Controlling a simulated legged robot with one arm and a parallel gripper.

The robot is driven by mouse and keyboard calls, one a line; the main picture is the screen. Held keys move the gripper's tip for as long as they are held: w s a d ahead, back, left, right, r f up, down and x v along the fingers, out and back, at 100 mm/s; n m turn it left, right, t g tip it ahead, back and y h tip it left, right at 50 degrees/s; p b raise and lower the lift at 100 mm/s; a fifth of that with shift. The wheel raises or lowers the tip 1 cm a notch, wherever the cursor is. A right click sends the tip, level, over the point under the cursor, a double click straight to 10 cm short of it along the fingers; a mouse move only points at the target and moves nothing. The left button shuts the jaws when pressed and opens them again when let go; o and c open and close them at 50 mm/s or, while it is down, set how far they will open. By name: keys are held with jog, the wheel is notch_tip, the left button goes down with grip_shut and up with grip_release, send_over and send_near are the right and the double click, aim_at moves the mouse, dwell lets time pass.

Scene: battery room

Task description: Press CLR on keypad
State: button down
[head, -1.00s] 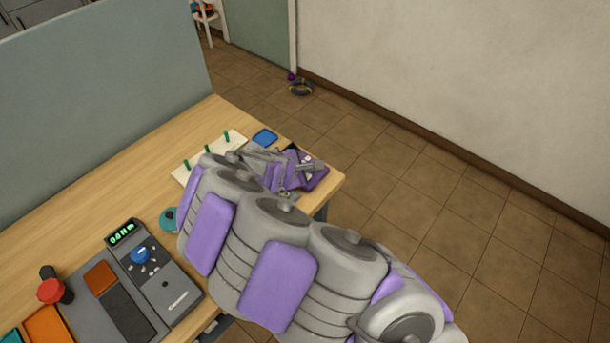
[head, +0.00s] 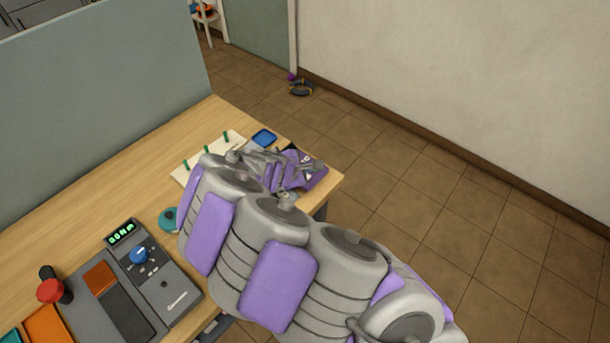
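My arm reaches across the right part of the wooden table, and my gripper (head: 306,167) is at its far right corner. The gripper is small, and partly covered by my own arm. A flat purple and dark item (head: 316,178) lies at the corner under the gripper; it may be the keypad, but no key or CLR label can be read. I cannot tell whether the gripper touches it, or whether the fingers are open or shut.
A grey device (head: 175,296) with a green display and blue knob stands on the wooden table (head: 85,205). A red knob (head: 50,290), teal round item (head: 169,219), pale board with green pegs (head: 222,146) and blue tray (head: 264,138) are nearby. A grey-green partition (head: 100,95) borders the table.

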jog(key=shift+f, duration=0.75)
dwell(0.9)
dwell(0.4)
jog(key=shift+r+p, duration=0.8)
jog(key=shift+r, duration=0.05)
jog(key=shift+r, duration=0.1)
notch_tip(320, 180, up, 5)
jog(key=p, duration=0.4)
dwell(0.5)
